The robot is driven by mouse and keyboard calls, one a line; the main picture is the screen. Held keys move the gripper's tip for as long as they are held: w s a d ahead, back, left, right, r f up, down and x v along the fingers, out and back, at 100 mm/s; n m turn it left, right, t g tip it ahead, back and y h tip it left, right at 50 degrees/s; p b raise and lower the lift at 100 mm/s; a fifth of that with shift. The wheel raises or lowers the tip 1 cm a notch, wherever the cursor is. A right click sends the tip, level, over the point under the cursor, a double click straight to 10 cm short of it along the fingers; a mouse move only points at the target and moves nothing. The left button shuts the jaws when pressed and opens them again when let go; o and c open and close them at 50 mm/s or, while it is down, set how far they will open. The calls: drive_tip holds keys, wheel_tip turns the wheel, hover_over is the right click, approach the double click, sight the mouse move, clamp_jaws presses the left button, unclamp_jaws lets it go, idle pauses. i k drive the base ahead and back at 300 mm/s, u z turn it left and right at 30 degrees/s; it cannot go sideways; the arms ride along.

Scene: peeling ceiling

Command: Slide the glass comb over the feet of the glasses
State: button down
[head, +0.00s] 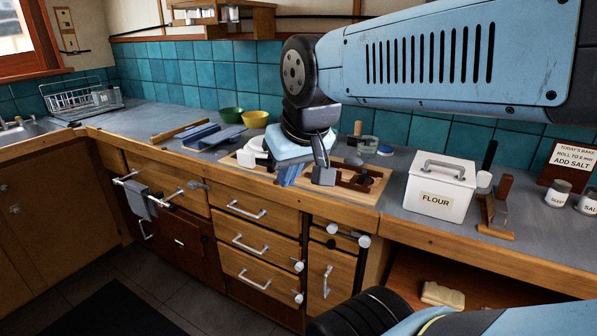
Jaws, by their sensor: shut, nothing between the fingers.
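My gripper (321,172) points down just above the front part of the counter, over a shallow wooden tray (372,191). Its fingers are shut with nothing seen between them. The tray holds dark brown pieces that are too small to name. I cannot pick out the glass comb or the feet of the glasses for certain in the head view. My arm and gripper hide part of the counter and whatever lies behind them.
A white flour bin (440,190) stands right of the tray, with a wooden stand (496,213) beside it. Green (231,114) and yellow (255,119) bowls stand near the tiled wall. Blue folded items (213,136) lie left.

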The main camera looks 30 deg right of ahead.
sight(364, 188)
drive_tip(key=u, duration=0.15)
drive_tip(key=k, duration=1.1)
drive_tip(key=z, duration=0.65)
drive_tip(key=i, duration=1)
